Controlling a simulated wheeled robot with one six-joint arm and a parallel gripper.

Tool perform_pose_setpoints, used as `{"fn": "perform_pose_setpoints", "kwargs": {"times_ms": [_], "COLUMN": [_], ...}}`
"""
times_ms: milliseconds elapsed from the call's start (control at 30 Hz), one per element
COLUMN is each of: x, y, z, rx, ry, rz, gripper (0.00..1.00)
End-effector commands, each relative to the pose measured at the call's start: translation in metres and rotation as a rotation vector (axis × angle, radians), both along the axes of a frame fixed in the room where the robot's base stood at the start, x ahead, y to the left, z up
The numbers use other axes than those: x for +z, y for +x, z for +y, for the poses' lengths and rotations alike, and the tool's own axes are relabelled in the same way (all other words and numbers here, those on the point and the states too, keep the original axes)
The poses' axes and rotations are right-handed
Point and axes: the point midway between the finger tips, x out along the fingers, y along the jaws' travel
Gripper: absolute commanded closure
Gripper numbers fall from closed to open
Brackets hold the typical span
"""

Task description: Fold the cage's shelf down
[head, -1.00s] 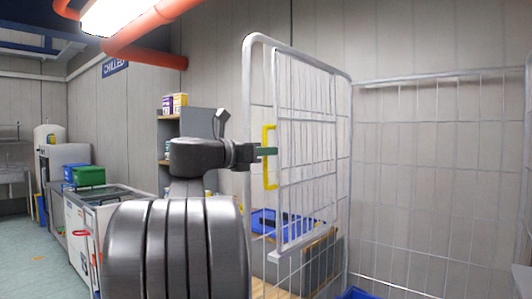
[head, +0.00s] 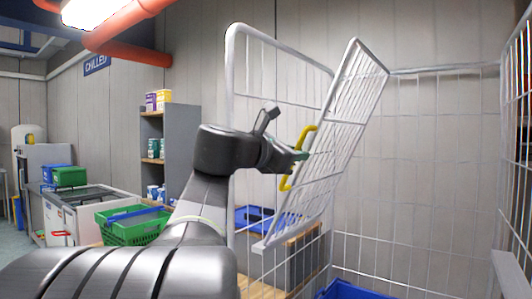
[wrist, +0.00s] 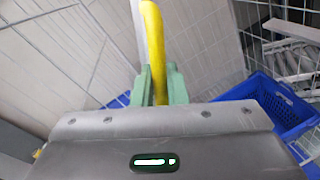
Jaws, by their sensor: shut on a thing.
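The cage's shelf (head: 345,120) is a grey wire panel hinged low near its lower bar. It is tilted away from the cage's left side panel (head: 233,150), leaning to the right with its top edge out over the cage. A yellow handle (head: 308,131) is fixed on the shelf's near edge. My gripper (head: 301,156) is shut on the handle, with green fingers on either side of it. In the wrist view the yellow handle (wrist: 153,45) runs up from between the green fingers (wrist: 158,88).
A blue crate (head: 350,293) lies low inside the cage, and it shows at the right of the wrist view (wrist: 275,105). The cage's back mesh (head: 430,170) stands behind. A green basket (head: 135,226) and a grey shelf unit (head: 180,130) are at the left. The cage's middle is open air.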

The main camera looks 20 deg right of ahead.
Motion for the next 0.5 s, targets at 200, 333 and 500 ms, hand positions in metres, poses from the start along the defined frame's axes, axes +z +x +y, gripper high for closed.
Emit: {"fn": "perform_pose_setpoints", "kwargs": {"times_ms": [200, 333, 500], "x": [-0.038, -0.062, -0.098], "y": [-0.044, -0.066, -0.091], "z": [-0.034, -0.051, -0.070], "rx": [-0.005, -0.006, -0.005], "ry": [0.123, 0.199, 0.298], "rz": [-0.163, -0.262, -0.388], "gripper": [1.00, 1.00, 1.00]}}
